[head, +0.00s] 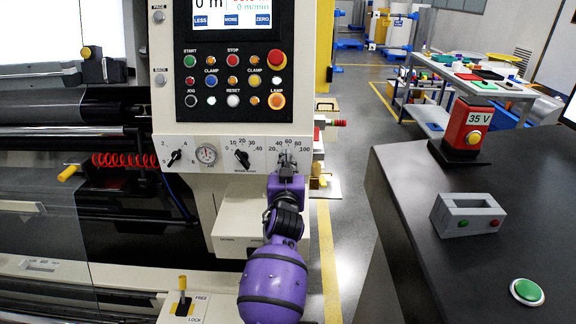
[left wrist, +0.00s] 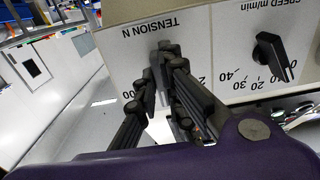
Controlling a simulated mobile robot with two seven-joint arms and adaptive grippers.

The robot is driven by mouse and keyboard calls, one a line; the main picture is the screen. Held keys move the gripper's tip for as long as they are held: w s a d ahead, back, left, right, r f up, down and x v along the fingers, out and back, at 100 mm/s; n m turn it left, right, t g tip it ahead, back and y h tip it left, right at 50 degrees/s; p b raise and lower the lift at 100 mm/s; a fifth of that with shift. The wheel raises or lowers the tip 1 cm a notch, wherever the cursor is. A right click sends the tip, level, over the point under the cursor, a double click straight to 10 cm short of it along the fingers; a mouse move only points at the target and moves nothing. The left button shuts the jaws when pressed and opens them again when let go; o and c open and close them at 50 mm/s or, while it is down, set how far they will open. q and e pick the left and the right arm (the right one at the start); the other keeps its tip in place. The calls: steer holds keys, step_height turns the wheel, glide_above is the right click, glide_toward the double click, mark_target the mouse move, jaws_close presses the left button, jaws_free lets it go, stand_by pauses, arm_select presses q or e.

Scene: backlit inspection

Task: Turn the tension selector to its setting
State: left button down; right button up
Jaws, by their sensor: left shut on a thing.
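The tension selector sits at the right end of the white dial panel (head: 225,155), under a scale (head: 303,143) running from 20 to 100. My left gripper (head: 287,158) reaches up to it from below and is shut on its knob. The fingers hide most of the knob, so I cannot tell which number it points to. In the left wrist view the gripper (left wrist: 160,65) is closed in front of the panel, just by the upside-down "TENSION N" label (left wrist: 150,27). My right gripper is not in view.
The black speed selector (head: 242,158) is just left of the tension dial; it also shows in the left wrist view (left wrist: 270,55). A round gauge (head: 206,154) and a smaller selector (head: 174,158) sit further left. Buttons (head: 233,77) are above. A dark desk (head: 400,190) stands to the right.

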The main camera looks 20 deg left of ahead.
arm_select(q)
steer(key=shift+n, duration=0.3)
steer(key=shift+d+n, duration=0.1)
steer(key=shift+n, duration=2.5)
steer(key=c, duration=1.9)
jaws_free()
steer(key=shift+o, duration=0.2)
steer(key=shift+s, duration=0.15)
steer(key=v, duration=1.1)
steer(key=shift+s+d, duration=0.2)
steer(key=shift+s, duration=0.15)
